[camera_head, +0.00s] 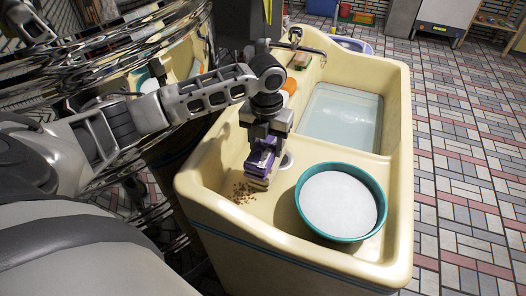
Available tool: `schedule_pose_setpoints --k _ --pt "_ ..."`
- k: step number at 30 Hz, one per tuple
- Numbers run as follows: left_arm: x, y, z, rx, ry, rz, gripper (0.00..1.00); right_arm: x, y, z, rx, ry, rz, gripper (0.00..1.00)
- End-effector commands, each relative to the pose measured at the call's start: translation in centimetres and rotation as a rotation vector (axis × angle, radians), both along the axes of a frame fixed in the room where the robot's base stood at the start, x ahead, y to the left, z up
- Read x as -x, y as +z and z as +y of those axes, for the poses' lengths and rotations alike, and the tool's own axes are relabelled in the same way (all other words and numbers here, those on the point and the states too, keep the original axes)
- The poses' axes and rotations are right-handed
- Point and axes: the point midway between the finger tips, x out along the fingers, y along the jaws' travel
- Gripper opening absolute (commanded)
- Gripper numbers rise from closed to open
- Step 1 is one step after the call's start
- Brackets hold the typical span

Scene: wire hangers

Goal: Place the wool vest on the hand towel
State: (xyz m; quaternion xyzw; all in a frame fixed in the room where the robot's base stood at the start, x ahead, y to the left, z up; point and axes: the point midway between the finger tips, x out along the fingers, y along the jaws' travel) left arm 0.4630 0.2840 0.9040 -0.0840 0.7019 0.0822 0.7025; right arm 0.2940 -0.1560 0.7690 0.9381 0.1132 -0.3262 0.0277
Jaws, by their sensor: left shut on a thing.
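My left gripper (261,172) is over the left basin of a cream double sink (189,185). It is shut on a small purple item (262,158) with a tan lower edge, which hangs close above the basin floor. I cannot tell what this item is, or whether it touches the floor. I see nothing that I can clearly name as a wool vest or a hand towel. My right gripper is not in view.
A teal tub (301,202) full of white stuff stands right of my gripper. Brown specks (243,192) lie in the basin. Clear water (342,115) fills the right basin. A tap (296,36) and an orange object (289,86) are behind. Tiled floor (465,150) is open at right.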

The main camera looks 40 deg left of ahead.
Motion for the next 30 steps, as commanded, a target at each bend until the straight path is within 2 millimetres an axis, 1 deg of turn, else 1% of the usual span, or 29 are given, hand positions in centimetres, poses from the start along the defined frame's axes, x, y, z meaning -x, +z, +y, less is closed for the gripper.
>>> schedule_pose_setpoints --k 3,6,9,20,21,23,24,30 --pt "0.3 -1.2 1.0 -0.002 0.003 0.004 0.14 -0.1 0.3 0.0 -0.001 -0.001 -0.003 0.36" --pt "0.3 -2.8 0.7 0.001 0.001 0.003 0.14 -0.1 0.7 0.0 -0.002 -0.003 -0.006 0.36" --pt "0.2 -3.7 0.8 0.001 0.001 0.001 0.14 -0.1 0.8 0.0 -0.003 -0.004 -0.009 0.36" --pt "0.2 -4.1 0.8 0.0 0.001 0.0 0.14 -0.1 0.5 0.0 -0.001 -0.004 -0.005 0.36" --pt "0.2 -4.3 0.8 -0.001 0.001 0.001 0.53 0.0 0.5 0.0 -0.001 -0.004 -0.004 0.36" --pt "0.2 -4.2 0.8 -0.001 0.001 0.001 0.7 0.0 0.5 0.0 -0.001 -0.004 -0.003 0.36" --pt "0.2 -4.2 0.8 -0.001 0.001 0.001 0.72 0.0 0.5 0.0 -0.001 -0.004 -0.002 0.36" --pt "0.2 -4.2 0.8 0.0 0.001 0.0 0.72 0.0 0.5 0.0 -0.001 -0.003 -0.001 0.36"
